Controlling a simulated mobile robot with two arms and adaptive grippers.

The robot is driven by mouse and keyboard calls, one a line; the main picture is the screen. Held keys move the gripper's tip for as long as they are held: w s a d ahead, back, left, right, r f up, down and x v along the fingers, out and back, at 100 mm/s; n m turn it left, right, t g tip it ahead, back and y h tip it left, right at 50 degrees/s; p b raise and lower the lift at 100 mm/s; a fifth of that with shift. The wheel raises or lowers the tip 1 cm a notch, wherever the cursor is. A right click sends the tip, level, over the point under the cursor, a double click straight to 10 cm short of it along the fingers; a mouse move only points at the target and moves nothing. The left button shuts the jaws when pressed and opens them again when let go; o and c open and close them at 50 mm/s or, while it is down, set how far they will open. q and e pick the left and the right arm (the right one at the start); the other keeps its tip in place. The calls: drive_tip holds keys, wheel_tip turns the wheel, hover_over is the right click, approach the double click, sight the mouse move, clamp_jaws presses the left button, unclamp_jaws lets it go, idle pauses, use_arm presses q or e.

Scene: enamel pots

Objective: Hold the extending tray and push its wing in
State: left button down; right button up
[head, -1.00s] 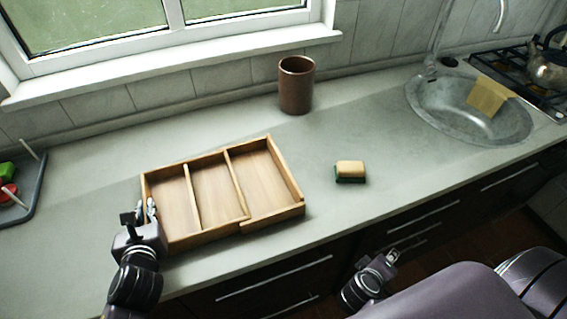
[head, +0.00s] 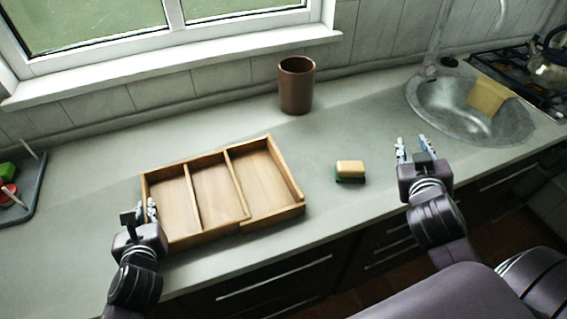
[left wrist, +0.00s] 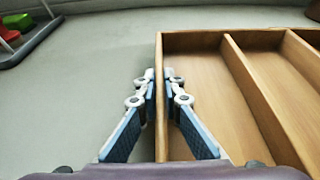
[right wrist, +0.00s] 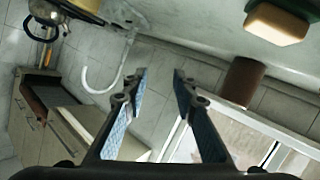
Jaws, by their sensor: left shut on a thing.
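The wooden extending tray (head: 192,241) lies on the counter at the left in the head view, with three compartments. Its wing (head: 275,217) is the right compartment and sits out to the right of the main body. My left gripper (head: 146,212) is shut on the tray's left wall, which also shows between its fingers in the left wrist view (left wrist: 160,100). My right gripper (head: 414,146) is open and empty above the counter, well to the right of the tray. The right wrist view shows its two fingers apart (right wrist: 160,78).
A sponge (head: 350,170) lies between the tray and my right gripper. A brown cup (head: 296,86) stands near the wall. A sink (head: 425,105) is at the back right, and a grey rack (head: 38,190) is at the far left.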

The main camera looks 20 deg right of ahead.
drive_tip(key=w+a+f+n+t+y, duration=0.1)
drive_tip(key=w+a+f+y, duration=0.15)
drive_tip(key=a, duration=0.55)
drive_tip(key=w+a+f+n+y, duration=0.1)
drive_tip(key=a+f+y, duration=0.25)
drive_tip(key=a, duration=0.35)
drive_tip(key=n+y, duration=0.1)
drive_tip(key=y, duration=0.2)
approach(286, 167)
drive_tip(key=shift+f+t, duration=0.15)
drive_tip(key=shift+t, duration=0.15)
drive_tip(key=shift+w+a+f, duration=0.1)
drive_tip(key=shift+w+a, duration=0.05)
drive_tip(key=shift+w, duration=0.1)
drive_tip(key=x, duration=1.1)
drive_tip(key=shift+w+f, duration=0.1)
drive_tip(key=shift+f, duration=0.05)
drive_tip(key=shift+d, duration=0.2)
drive_tip(key=shift+c, duration=0.3)
clamp_jaws()
